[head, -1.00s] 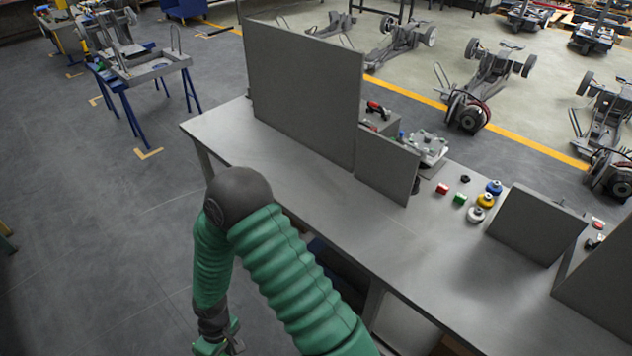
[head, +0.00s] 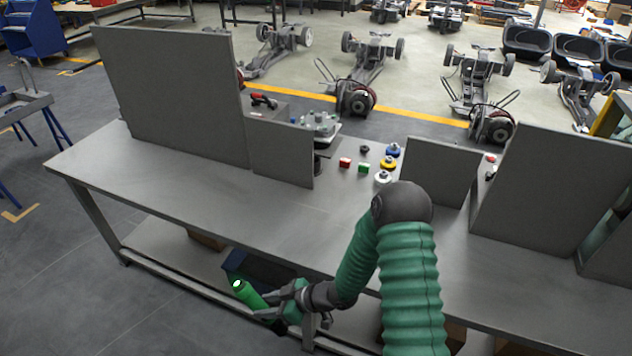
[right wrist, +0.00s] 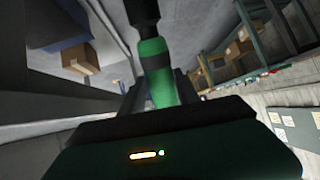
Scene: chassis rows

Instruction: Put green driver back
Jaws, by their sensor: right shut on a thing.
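The green driver (head: 250,295) is in the jaws of my right gripper (head: 272,312), in front of the workbench's near edge and below its top. Its bright green end points up and left in the head view. In the right wrist view the green driver (right wrist: 158,72) stands out from the gripper, with a black part beyond its green body. The gripper's fingers partly hide it. My left gripper is not in view.
The grey workbench (head: 215,205) carries upright panels (head: 170,90) and a lower panel (head: 280,152). A red-and-black tool (head: 264,101) lies behind. The bench's front left top is clear.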

